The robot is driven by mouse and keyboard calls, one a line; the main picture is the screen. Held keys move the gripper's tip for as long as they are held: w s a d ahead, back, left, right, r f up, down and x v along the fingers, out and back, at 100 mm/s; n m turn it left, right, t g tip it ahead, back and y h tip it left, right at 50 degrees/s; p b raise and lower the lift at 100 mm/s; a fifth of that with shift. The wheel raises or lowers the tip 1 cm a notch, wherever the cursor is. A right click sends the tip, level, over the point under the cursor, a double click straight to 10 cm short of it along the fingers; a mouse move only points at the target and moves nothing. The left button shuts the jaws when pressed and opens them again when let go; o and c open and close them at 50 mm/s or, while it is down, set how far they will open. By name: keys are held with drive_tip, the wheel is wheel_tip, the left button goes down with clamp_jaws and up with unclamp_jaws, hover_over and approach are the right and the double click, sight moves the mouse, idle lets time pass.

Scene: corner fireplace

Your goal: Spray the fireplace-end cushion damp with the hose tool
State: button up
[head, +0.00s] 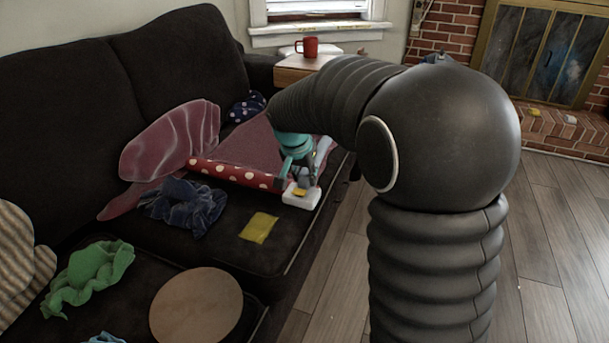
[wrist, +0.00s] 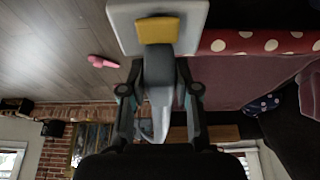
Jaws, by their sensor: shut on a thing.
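The fireplace-end cushion (head: 265,254) is the far dark seat of the sofa, largely covered by cloths. My gripper (head: 299,176) points down over its front edge. In the wrist view my gripper (wrist: 160,95) is shut on a grey tool (wrist: 159,72), which I take to be the hose tool. A white block (head: 301,197) with a yellow piece on it is at the tool's far end. The block also shows in the wrist view (wrist: 122,27). I cannot tell whether it is joined to the tool. No hose line or spray is visible.
A red polka-dot roll (head: 232,174) lies beside the block. A maroon cloth (head: 172,143), a navy cloth (head: 185,207) and a yellow cloth (head: 259,228) lie on the sofa. A red mug (head: 308,46) stands behind. The wood floor (head: 540,230) at right is mostly clear.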

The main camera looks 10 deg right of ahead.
sight(305, 172)
drive_tip(key=shift+r+p, duration=2.9)
drive_tip(key=shift+r, duration=1.6)
